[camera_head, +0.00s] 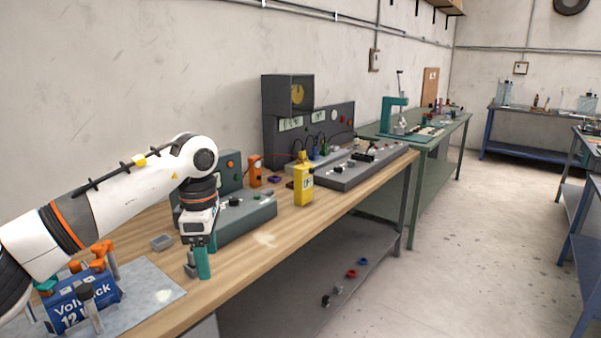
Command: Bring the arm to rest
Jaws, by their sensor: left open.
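My left arm comes in from the left above a wooden workbench. My left gripper (199,264) points down close over the bench, in front of a grey-green control box (245,212). Its teal finger shows, and it is open with nothing visible held in it. Whether the fingertips touch the bench top cannot be told. My right gripper is out of the picture.
A blue battery (83,302) and orange clamps stand on a grey mat (155,290) at lower left. A small grey tray (161,243), a yellow meter (303,184) and a grey test panel (350,172) stand on the bench (270,245). Floor at right is clear.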

